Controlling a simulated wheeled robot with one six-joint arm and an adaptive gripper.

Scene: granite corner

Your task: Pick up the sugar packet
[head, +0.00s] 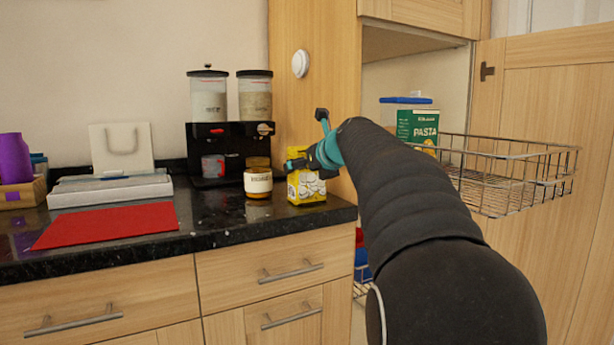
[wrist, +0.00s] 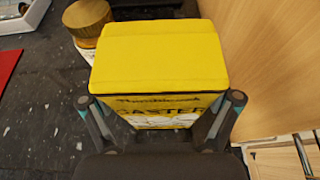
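The sugar packet is a yellow box (head: 307,190) with "CASTER" lettering, standing upright on the dark granite counter near its right end. In the wrist view the packet (wrist: 160,55) fills the middle, its yellow top tilted toward the camera. My gripper (wrist: 160,100) is open, its two fingers spread wide, one at each side of the packet's near face. I cannot tell whether either finger touches it. In the head view my gripper (head: 308,163) is over the packet and hides part of its top.
A jar with a brown lid (head: 258,183) stands close left of the packet, also seen in the wrist view (wrist: 88,22). A wooden cabinet panel (head: 315,90) rises close on the right. A black dispenser (head: 232,140) stands behind. A wire basket (head: 510,165) juts out at right.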

